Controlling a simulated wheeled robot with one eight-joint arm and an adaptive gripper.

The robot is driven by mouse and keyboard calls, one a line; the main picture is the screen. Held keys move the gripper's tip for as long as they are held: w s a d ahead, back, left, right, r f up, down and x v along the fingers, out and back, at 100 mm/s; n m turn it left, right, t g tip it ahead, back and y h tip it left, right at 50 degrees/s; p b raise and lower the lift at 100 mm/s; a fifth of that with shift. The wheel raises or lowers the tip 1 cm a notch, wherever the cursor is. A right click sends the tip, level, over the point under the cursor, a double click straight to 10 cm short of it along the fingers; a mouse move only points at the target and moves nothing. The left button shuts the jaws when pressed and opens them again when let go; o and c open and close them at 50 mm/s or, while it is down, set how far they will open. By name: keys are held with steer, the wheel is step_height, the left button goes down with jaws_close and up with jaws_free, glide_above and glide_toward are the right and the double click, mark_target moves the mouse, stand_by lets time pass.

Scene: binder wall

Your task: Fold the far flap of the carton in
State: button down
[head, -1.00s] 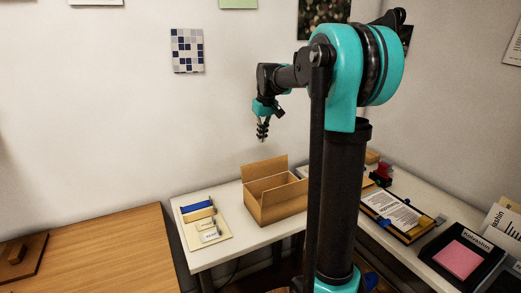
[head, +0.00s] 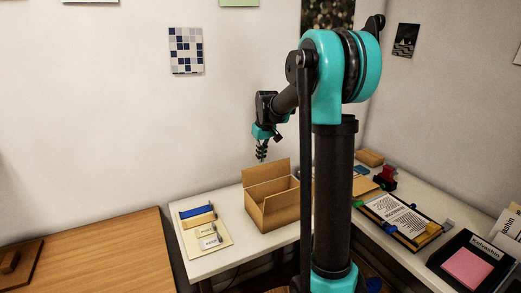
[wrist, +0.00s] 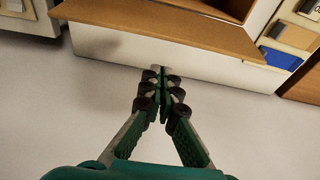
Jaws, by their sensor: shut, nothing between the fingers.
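The brown carton (head: 282,214) stands open on the white table by the wall. Its far flap (head: 268,171) stands up at the back, leaning a little outward. In the wrist view the flap (wrist: 160,27) crosses the top as a brown panel, with part of the carton's inside (wrist: 205,8) behind it. My gripper (head: 262,158) is shut and empty, pointing down just above the flap's top edge in the head view. In the wrist view my gripper's fingertips (wrist: 160,72) lie just past the flap's outer edge, seemingly apart from it.
A cream board (head: 207,238) with a blue item (head: 196,210) and labelled pieces lies left of the carton. A clipboard (head: 398,217) and a black tray with a pink pad (head: 467,267) lie to the right. A wooden table (head: 100,255) stands at left.

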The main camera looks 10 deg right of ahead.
steer(key=shift+s+d+r, duration=0.15)
steer(key=shift+s+d, duration=0.1)
steer(key=shift+s, duration=0.5)
steer(key=shift+s+d+r, duration=0.15)
steer(key=shift+s+d, duration=0.05)
steer(key=shift+s, duration=0.55)
steer(key=shift+s+d+t, duration=0.1)
steer(key=shift+s+t, duration=0.2)
steer(key=shift+t, duration=0.1)
steer(key=shift+s+r, duration=0.1)
steer(key=shift+s, duration=0.05)
